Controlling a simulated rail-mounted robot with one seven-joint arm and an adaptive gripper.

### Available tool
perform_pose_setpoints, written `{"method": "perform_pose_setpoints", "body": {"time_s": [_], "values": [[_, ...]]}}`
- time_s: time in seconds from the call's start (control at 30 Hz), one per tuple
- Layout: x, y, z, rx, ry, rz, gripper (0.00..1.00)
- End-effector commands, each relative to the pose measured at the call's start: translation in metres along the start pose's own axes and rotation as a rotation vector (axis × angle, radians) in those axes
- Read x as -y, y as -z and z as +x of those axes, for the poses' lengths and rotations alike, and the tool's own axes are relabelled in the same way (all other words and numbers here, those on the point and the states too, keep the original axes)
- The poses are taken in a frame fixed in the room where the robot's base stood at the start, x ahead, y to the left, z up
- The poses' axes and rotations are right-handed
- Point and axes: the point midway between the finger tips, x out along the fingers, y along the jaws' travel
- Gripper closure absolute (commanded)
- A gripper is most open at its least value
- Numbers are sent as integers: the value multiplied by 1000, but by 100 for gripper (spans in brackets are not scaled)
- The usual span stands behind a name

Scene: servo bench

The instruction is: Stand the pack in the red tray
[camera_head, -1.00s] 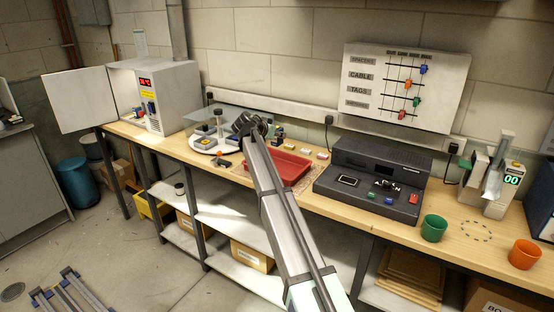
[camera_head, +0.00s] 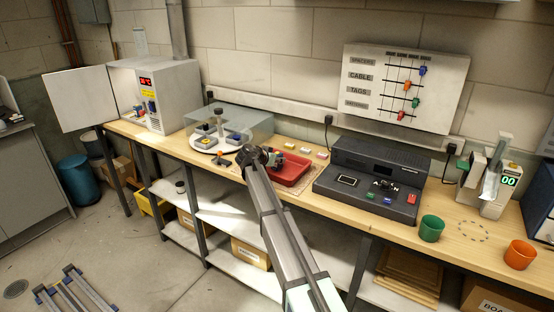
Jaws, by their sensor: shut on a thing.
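The red tray (camera_head: 296,173) lies on the bench in the middle of the view, left of the dark grey console. My gripper (camera_head: 271,158) is at the tray's left back part, partly hidden behind my own wrist and arm. It is shut on the pack (camera_head: 278,159), a small dark block with coloured spots. The pack is over or inside the left back part of the tray. I cannot tell whether it touches the tray floor or whether it is fully upright.
A white round plate (camera_head: 200,143) with several similar blocks sits to the left, by a clear cover (camera_head: 258,128). Small light pieces (camera_head: 305,149) lie behind the tray. The console (camera_head: 372,182) stands close on the right. Green (camera_head: 431,229) and orange (camera_head: 519,254) cups are farther right.

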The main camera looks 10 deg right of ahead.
Motion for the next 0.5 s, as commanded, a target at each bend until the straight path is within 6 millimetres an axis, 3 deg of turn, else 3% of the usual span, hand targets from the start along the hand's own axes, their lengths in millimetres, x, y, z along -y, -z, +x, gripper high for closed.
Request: {"method": "perform_pose_setpoints", "body": {"time_s": [0.27,0.3,0.33,0.37,0.5], "values": [[0,-3,2,0,0,0,100],[0,-2,1,0,0,0,53],[0,-2,1,0,0,0,42],[0,-2,1,0,0,0,38],[0,-2,1,0,0,0,38]]}}
